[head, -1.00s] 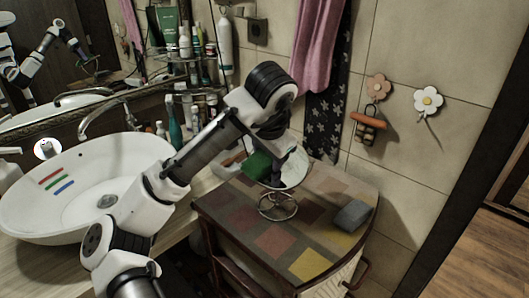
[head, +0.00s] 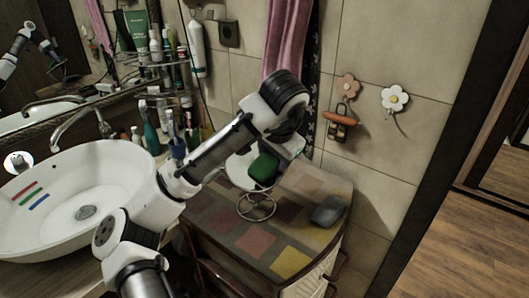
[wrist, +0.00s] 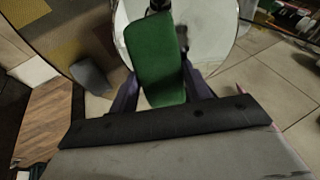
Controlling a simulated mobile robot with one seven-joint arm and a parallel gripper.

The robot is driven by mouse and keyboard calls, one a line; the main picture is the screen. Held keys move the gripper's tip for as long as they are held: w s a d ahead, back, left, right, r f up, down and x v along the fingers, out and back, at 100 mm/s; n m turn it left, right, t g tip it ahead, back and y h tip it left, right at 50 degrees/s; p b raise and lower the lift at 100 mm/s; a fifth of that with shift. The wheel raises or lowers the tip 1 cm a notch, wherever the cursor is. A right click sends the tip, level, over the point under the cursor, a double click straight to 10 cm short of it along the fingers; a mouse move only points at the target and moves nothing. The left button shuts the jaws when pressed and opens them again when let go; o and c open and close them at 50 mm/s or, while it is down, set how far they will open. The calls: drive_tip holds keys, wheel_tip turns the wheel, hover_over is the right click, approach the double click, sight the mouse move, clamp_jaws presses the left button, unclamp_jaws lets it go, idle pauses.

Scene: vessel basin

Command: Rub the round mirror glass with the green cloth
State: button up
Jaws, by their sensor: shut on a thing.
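The green cloth (head: 264,169) is a small folded pad in front of the round mirror (head: 237,172). The mirror stands on a wire base (head: 256,206) on the patterned cabinet top. My gripper (wrist: 165,88) is shut on the green cloth, which also shows in the wrist view (wrist: 156,55). There the cloth lies over the pale round mirror glass (wrist: 205,35) and hides part of it. I cannot tell whether the cloth touches the glass. In the head view my wrist hides part of the mirror's right side.
A grey block (head: 328,211) lies on the right of the cabinet top (head: 235,238). A white basin (head: 115,170) stands at the left, with bottles (head: 150,135) and cups behind. A pink towel (head: 287,45) hangs on the wall. The cabinet's front right is clear.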

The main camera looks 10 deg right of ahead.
sight(257, 158)
drive_tip(key=shift+w+a+p, duration=0.15)
drive_tip(key=shift+a+p, duration=0.05)
drive_tip(key=shift+a, duration=1.05)
drive_tip(key=shift+w+a+p, duration=0.2)
drive_tip(key=shift+a+p, duration=0.05)
drive_tip(key=shift+a, duration=1)
drive_tip(key=shift+w+a+p, duration=0.15)
drive_tip(key=shift+a+p, duration=0.05)
drive_tip(key=shift+a, duration=1.05)
drive_tip(key=shift+w, duration=0.1)
drive_tip(key=shift+d, duration=0.1)
drive_tip(key=shift+s+d, duration=0.15)
drive_tip(key=shift+d, duration=0.8)
drive_tip(key=shift+s+d, duration=0.1)
drive_tip(key=shift+d, duration=0.85)
drive_tip(key=shift+s+d+f, duration=0.1)
drive_tip(key=shift+s+d, duration=0.05)
drive_tip(key=shift+d, duration=1.65)
drive_tip(key=shift+w+a, duration=0.2)
drive_tip(key=shift+a, duration=1.7)
drive_tip(key=shift+w+a, duration=0.2)
drive_tip(key=shift+a, duration=1.7)
drive_tip(key=v, duration=0.6)
